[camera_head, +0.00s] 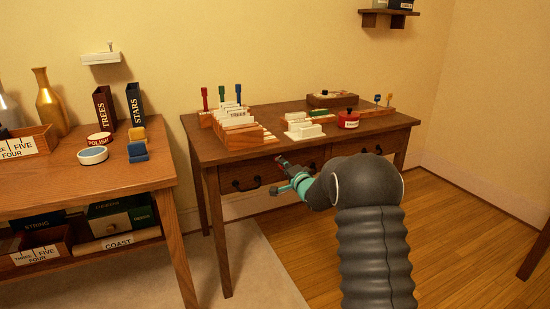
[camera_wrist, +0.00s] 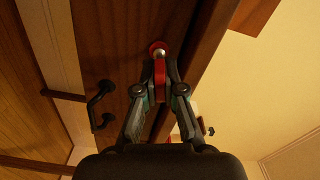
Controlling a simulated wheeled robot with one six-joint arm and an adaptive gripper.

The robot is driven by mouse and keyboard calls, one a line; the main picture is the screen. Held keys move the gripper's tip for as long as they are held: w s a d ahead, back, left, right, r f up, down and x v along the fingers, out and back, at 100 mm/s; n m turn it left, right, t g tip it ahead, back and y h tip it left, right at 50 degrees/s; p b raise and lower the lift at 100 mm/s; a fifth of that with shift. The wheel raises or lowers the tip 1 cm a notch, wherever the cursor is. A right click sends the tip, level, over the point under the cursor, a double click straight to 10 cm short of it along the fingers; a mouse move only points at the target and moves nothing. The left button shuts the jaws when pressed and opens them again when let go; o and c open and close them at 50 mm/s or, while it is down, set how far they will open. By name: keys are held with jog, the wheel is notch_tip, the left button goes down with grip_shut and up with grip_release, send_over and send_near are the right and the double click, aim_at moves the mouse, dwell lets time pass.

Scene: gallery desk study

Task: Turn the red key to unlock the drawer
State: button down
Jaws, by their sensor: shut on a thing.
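The red key (camera_wrist: 158,47) stands at a round metal lock in the dark wooden drawer front (camera_wrist: 112,55), in the wrist view. My gripper (camera_wrist: 160,72) is shut on the key, with one fingertip on each side of its red grip. In the head view my gripper (camera_head: 284,164) is at the front of the desk, between the drawer handles. The key is small there and hard to make out. A dark drawer handle (camera_wrist: 98,105) is left of my gripper in the wrist view. The drawer looks closed.
The desk top (camera_head: 195,132) holds a card rack (camera_head: 238,134) with three coloured keys upright behind it, a red round tin (camera_head: 348,119) and trays. A side table (camera_head: 60,190) with boxes stands at left.

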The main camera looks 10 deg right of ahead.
jog(key=shift+r, duration=0.15)
jog(key=shift+a+m, duration=0.1)
jog(key=shift+m, duration=1.5)
jog(key=shift+m, duration=0.8)
jog(key=c, duration=0.7)
grip_release()
jog(key=shift+f+n+b, duration=0.2)
jog(key=shift+n+b, duration=0.3)
jog(key=shift+n, duration=0.3)
jog(key=shift+r, duration=0.1)
